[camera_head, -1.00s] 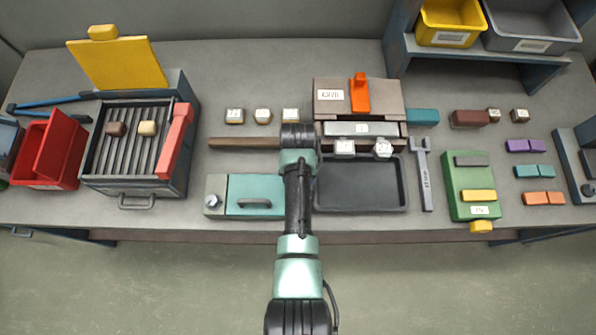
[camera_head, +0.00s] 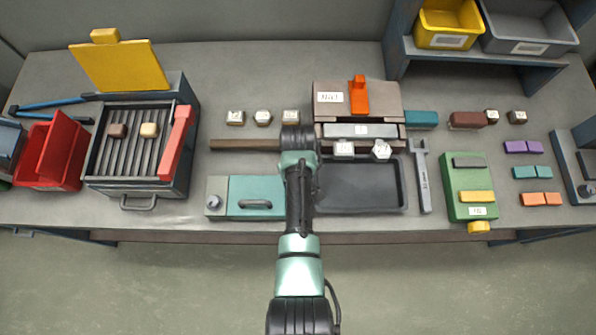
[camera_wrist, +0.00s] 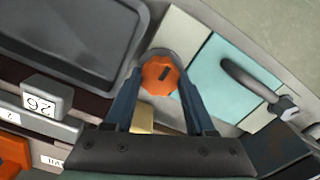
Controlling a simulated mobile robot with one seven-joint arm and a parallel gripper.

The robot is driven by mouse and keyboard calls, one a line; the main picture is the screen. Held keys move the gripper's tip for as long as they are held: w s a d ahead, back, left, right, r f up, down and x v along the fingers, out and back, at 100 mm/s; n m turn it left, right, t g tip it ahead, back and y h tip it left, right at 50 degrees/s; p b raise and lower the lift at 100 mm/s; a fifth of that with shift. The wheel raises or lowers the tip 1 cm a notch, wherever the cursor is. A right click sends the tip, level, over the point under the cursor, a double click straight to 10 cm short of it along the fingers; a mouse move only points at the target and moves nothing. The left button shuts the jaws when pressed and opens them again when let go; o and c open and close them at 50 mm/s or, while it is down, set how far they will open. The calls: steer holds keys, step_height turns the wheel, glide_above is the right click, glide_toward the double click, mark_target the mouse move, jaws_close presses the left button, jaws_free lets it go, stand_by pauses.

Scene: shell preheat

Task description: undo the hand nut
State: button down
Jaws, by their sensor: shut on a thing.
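The orange hand nut (camera_wrist: 161,75) sits on a round grey base in the wrist view, between the tray and the teal cover. It has a lobed rim and a dark slot mark on its face. My gripper (camera_wrist: 162,78) has its two blue fingers on either side of the nut and is shut on it. In the head view my arm hides the nut and the fingertips. The teal cover (camera_head: 238,190) with its dark handle (camera_head: 255,204) lies just left of my arm; it also shows in the wrist view (camera_wrist: 222,67).
A dark tray (camera_head: 360,208) lies right of my arm. Behind it stands a brown box (camera_head: 328,98) with an orange lever (camera_head: 358,95) and numbered blocks in front. A wooden bar (camera_head: 240,145) lies left of my wrist. A wrench (camera_head: 423,178) lies right of the tray.

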steer(key=shift+c, duration=1.2)
jaws_free()
steer(key=shift+r, duration=0.1)
step_height(320, 180, up, 13)
steer(key=shift+b, duration=0.45)
